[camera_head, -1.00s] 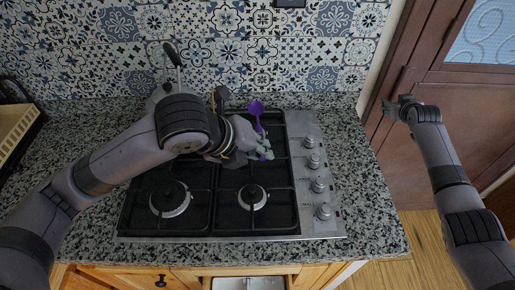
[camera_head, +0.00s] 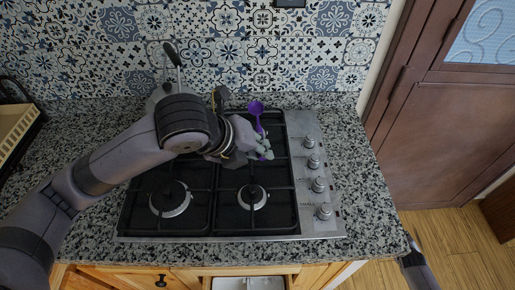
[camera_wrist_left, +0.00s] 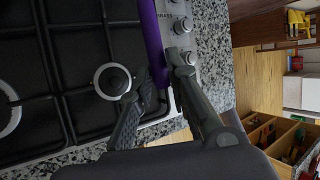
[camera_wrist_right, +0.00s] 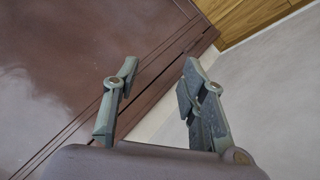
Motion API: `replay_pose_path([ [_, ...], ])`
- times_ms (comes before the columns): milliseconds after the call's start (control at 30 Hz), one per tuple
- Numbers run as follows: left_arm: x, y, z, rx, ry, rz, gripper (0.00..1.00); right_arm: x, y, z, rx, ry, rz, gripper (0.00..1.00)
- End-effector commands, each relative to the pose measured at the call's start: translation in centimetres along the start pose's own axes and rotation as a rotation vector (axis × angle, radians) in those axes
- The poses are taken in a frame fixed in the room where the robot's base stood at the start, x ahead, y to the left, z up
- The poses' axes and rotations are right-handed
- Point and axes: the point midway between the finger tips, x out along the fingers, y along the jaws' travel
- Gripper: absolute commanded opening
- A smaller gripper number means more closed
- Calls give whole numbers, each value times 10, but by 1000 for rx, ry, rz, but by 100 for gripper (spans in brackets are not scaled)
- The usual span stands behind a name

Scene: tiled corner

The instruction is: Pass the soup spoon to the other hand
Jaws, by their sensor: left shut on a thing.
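The soup spoon (camera_head: 256,109) is purple. In the head view its bowl points toward the tiled wall, above the right part of the cooktop. My left gripper (camera_head: 264,149) is shut on its handle and holds it over the burners. In the left wrist view the purple handle (camera_wrist_left: 155,45) runs between the two fingers of the left gripper (camera_wrist_left: 163,85). In the right wrist view my right gripper (camera_wrist_right: 157,85) is open, with nothing between its fingers. In the head view only part of my right arm shows, at the lower right edge; its fingers are hardly visible there.
The gas cooktop (camera_head: 230,235) is set in a speckled granite counter (camera_head: 365,200), with knobs (camera_head: 318,185) along its right side. A kettle-like pot with a dark handle (camera_head: 172,53) stands behind my left arm. A drawer (camera_head: 248,283) is open below. The floor (camera_head: 450,235) at right is clear.

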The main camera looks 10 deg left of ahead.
Motion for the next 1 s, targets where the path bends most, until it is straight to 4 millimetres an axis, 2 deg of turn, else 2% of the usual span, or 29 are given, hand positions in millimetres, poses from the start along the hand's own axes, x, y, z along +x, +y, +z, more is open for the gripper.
replay_pose_path([
  [33, 0, 0, 0, 0, 0, 0, 0, -5, -28, 16, 17, -26, -36, 39],
  [100, 0, 0, 0, 0, 0, 0, 0, -12, -61, 34, 42, -60, -79, 39],
  [367, 0, 0, 0, 0, 0, 0, 0, -54, -180, 102, 140, -195, -229, 39],
  [600, 0, 0, 0, 0, 0, 0, 0, -114, -282, 159, 230, -332, -354, 39],
  [800, 0, 0, 0, 0, 0, 0, 0, -167, -350, 197, 296, -441, -435, 39],
  [900, 0, 0, 0, 0, 0, 0, 0, -188, -373, 208, 319, -479, -461, 39],
  [1000, 0, 0, 0, 0, 0, 0, 0, -201, -386, 215, 333, -504, -477, 39],
])
